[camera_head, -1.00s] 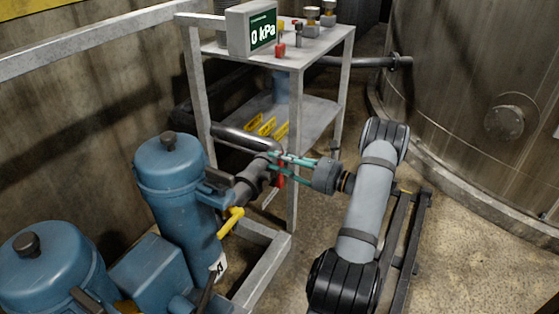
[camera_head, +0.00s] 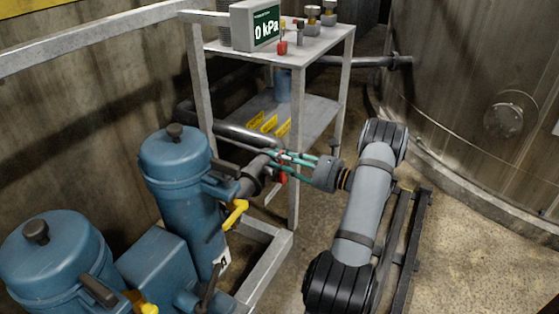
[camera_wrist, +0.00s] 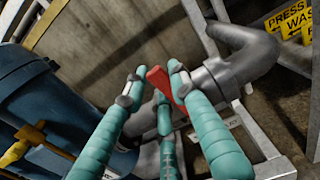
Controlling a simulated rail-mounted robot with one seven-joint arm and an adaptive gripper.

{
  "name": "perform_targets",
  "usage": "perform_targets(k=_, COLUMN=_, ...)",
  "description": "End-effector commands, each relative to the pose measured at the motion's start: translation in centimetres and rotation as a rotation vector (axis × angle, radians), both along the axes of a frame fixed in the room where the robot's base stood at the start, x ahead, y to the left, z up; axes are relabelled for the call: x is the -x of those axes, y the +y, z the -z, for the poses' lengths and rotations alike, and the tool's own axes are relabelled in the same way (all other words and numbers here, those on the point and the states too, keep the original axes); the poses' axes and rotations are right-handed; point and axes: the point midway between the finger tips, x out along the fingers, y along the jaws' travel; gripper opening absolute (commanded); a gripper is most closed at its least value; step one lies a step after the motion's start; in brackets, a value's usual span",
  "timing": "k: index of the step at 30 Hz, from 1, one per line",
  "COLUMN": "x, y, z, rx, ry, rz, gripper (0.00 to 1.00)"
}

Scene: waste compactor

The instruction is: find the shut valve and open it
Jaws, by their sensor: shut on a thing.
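A red valve handle (camera_wrist: 162,86) is on the grey pipe (camera_wrist: 215,75). My gripper (camera_wrist: 155,82) has its teal fingers closed around the red handle in the wrist view. In the head view my gripper (camera_head: 282,161) reaches in from the right at the pipe beside the blue canister. Small red parts (camera_head: 283,178) show around its fingertips; the rest of the handle is hidden by the fingers. A yellow valve handle (camera_head: 237,213) sits lower, in front of the blue canister (camera_head: 183,180), apart from my gripper.
A metal rack (camera_head: 297,190) stands right behind the gripper, with a gauge reading 0 kPa (camera_head: 256,25) on top and yellow labels (camera_head: 263,123) on its lower shelf. A second blue canister (camera_head: 52,255) is at lower left. A large tank (camera_head: 480,110) is at right.

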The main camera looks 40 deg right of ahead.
Motion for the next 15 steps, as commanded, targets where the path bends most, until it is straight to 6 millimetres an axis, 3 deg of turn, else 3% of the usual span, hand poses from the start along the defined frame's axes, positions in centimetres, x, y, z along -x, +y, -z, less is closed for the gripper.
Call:
perform_targets(k=1, x=0.08, y=0.05, z=0.08, rx=-0.003, ry=0.003, rz=-0.001, gripper=0.0)
perform_targets(k=2, x=0.08, y=0.05, z=0.08, rx=-0.004, ry=0.003, rz=-0.001, gripper=0.27)
perform_targets(k=11, x=0.05, y=0.05, z=0.07, rx=-0.004, ry=0.003, rz=-0.001, gripper=0.44)
perform_targets(k=15, x=0.05, y=0.08, z=0.08, rx=-0.004, ry=0.003, rz=-0.002, gripper=0.46)
